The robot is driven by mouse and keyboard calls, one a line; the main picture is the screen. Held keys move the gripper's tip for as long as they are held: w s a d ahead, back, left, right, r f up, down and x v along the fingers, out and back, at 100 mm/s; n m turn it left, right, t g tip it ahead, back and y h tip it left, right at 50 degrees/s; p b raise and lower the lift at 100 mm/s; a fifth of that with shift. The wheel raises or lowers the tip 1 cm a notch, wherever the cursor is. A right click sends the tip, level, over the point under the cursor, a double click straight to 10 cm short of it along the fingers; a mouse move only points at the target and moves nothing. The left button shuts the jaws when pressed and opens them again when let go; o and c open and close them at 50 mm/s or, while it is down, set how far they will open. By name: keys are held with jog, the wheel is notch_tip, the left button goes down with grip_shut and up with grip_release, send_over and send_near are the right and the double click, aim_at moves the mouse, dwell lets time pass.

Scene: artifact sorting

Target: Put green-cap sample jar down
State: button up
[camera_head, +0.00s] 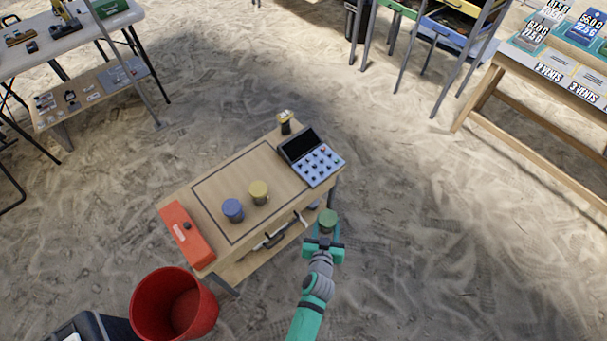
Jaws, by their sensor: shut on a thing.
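The green-cap sample jar (328,218) is held by my gripper (325,232), with its green cap facing up. My gripper is shut on it, and the fingers hide part of the jar's side. Jar and gripper are to the right of the small wooden table (222,181), apart from its near right edge, over the sandy floor as seen from above. On the tabletop, inside a dark outlined rectangle, stand a blue-cap jar (233,210) and a yellow-cap jar (259,192).
The tabletop also bears an orange box (187,236), a keypad device (312,160) and a small dark object with a yellowish top (285,122). The outlined area's upper left part is bare. A red bucket (174,306) stands below the table's left end.

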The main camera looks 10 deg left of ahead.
jog(key=a+r+n+g+y, duration=0.2)
jog(key=a+r+n+y, duration=0.35)
jog(key=a+r, duration=1.1)
send_over(284, 183)
jog(key=shift+y, duration=0.45)
jog(key=f, duration=1)
jog(key=shift+s+d+f, duration=0.15)
jog(key=shift+s+f, duration=0.2)
jog(key=shift+s, duration=0.05)
jog(key=shift+w+d+f, duration=0.1)
jog(key=shift+w+f, duration=0.2)
jog(key=shift+f, duration=0.05)
jog(key=shift+a+f, duration=0.2)
jog(key=shift+f, duration=1.4)
jog(key=shift+f, duration=0.1)
jog(key=o, duration=1.2)
